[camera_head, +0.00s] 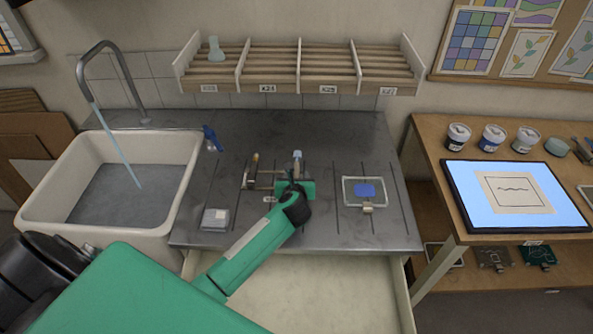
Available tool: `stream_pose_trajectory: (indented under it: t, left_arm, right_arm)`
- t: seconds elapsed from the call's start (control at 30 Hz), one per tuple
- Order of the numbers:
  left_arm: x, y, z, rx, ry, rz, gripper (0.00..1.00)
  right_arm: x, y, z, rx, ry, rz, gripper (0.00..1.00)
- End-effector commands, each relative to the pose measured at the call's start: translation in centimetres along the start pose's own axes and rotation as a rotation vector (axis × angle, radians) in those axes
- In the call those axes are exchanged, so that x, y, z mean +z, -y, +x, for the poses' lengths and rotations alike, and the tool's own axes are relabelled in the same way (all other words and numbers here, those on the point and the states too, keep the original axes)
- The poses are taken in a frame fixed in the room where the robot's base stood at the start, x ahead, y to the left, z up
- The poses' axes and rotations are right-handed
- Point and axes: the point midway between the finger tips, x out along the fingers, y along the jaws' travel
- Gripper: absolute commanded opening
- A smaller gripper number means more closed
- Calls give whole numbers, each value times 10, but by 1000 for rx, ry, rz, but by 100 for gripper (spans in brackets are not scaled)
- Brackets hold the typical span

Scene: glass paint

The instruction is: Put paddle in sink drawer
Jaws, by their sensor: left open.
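A flat, clear square piece with a pale rim, a blue patch and a small tan clip-like handle, which looks like the paddle (352,187), lies on the grey metal counter, right of my left gripper. A pale drawer (345,290) stands pulled open below the counter front; the visible part of its floor is bare. My left arm crosses the drawer's left part and hides it. My left gripper (294,181) is open over the middle of the counter, beside a small stand-like item (254,170), partly hidden; I cannot tell whether they touch. My right gripper is not in view.
A white sink (190,165) with running water is at left. A small grey-white block (215,219) lies on the counter. A wooden rack (270,72) holds a flask (215,50). At right, a table has a lit panel (460,190), jars and flat handled pieces (494,258) below.

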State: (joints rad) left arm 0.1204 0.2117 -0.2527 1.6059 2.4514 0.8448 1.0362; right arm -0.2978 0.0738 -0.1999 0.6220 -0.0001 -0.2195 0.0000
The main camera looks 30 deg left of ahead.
Motion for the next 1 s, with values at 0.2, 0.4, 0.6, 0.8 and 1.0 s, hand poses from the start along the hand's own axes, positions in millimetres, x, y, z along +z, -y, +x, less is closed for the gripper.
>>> stream_pose_trajectory:
  t: [0.2,0.4,0.6,0.8,1.0]
  left_arm:
    - [2,0,24,1,0,2,45]
    - [0,0,31,0,-1,0,45]
    - [0,0,31,0,0,0,40]
    - [0,0,31,0,-1,0,0]
    - [1,0,30,0,0,0,0]
  right_arm:
    - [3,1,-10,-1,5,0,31]
    - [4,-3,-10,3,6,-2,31]
    - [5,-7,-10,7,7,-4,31]
    - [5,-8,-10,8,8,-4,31]
    - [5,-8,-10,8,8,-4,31]
